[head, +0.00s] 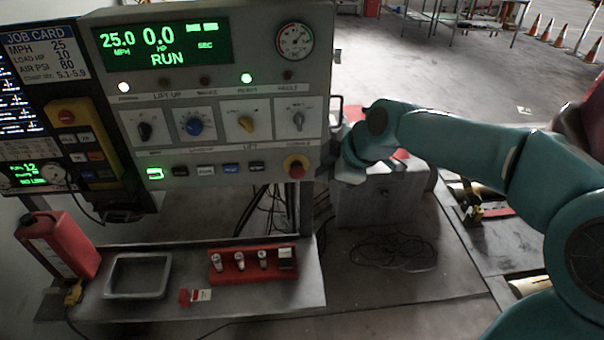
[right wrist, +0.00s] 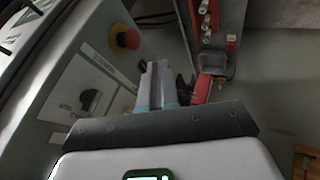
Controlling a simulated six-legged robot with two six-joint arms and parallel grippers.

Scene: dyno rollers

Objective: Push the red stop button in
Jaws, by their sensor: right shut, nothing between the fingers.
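The red stop button (head: 295,162) sits on a yellow collar at the lower right corner of the grey control panel (head: 222,180). In the right wrist view the red stop button (right wrist: 129,39) stands out from the panel face, up and left of my fingers. My right gripper (head: 346,170) is beside the panel's right edge, to the right of the button and apart from it. In the right wrist view its fingers (right wrist: 157,84) are together and empty. My left gripper is in neither view.
Another red button (head: 66,117) is on a yellow box at the left. Knobs (head: 194,127) and a row of keys are on the panel. Below, a shelf (head: 200,308) holds a red can (head: 60,245), an empty tray (head: 138,258) and a red rack (head: 253,277). A grey box (head: 378,205) stands right of the panel.

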